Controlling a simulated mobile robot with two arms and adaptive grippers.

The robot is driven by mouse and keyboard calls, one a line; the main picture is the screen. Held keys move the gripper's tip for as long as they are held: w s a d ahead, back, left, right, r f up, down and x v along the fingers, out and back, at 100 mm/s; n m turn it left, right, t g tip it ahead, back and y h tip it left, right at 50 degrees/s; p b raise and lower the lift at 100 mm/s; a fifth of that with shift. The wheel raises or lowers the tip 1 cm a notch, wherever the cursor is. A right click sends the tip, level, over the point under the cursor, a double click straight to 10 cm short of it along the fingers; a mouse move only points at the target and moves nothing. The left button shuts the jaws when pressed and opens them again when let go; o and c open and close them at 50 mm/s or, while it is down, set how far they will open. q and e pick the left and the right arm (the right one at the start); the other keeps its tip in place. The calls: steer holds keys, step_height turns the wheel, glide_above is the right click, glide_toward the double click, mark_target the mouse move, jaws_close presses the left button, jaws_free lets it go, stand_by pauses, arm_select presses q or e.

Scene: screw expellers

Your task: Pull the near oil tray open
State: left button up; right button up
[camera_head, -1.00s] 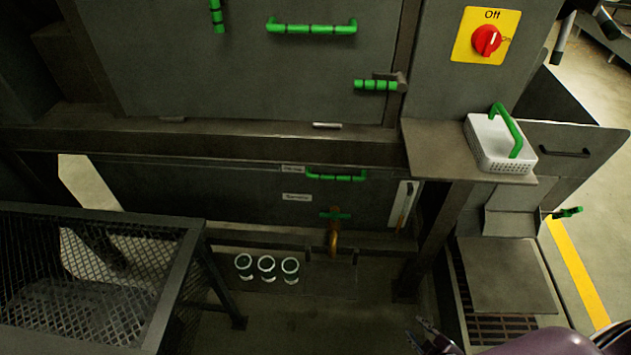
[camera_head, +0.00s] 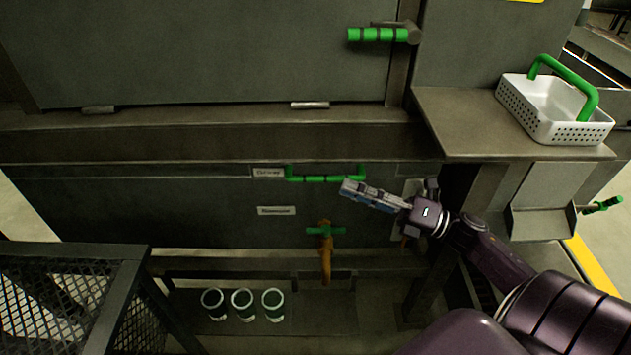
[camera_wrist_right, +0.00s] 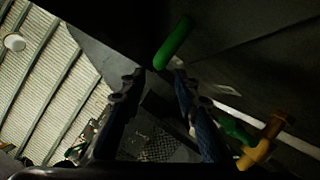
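The near oil tray (camera_head: 200,205) has a dark grey front panel with small white labels and a tap below. A green bar handle (camera_head: 325,178) sits along its top edge. In the right wrist view the fingers (camera_wrist_right: 155,82) are spread apart and empty. The end of the green handle (camera_wrist_right: 174,43) lies just beyond the fingertips, near the gap between them. I cannot tell whether they touch. My left gripper is out of view.
An orange tap (camera_head: 326,262) with a green lever hangs below the handle. Several white-rimmed cups (camera_head: 242,305) stand beneath. A mesh-sided frame (camera_head: 125,275) is at the lower left. A white basket (camera_head: 555,110) with a green handle rests on the right-hand shelf (camera_head: 470,125).

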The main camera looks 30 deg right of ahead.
mark_target(325, 176)
steer(key=x, duration=0.7)
steer(key=shift+c, duration=0.6)
jaws_close()
